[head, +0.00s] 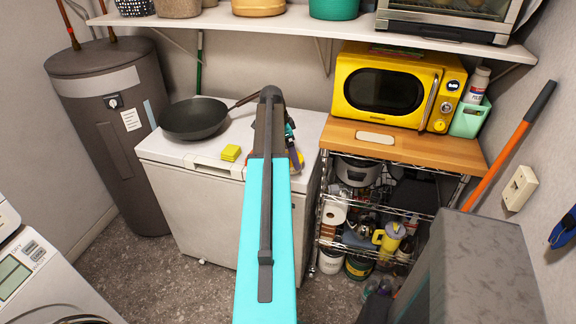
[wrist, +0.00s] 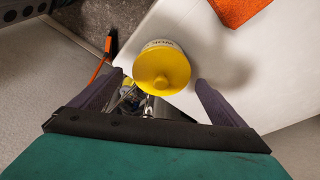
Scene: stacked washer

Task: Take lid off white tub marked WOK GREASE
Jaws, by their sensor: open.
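The white tub (wrist: 172,44) shows in the wrist view with dark lettering, partly readable as WOK, on its side. Its round yellow lid (wrist: 162,70) with a raised centre is on it and faces my camera. The tub is by the edge of a white top. My gripper (wrist: 159,77) is open, with one dark finger on each side of the lid. A gap shows at the right finger; whether the left finger touches I cannot tell.
The white chest (head: 190,205) carries a dark wok (head: 194,118) and yellow pads (head: 231,153). An orange-red item (wrist: 238,9) lies near the tub. A wire rack (head: 385,180) with a yellow microwave (head: 388,88) stands right. A shelf (head: 290,22) runs above.

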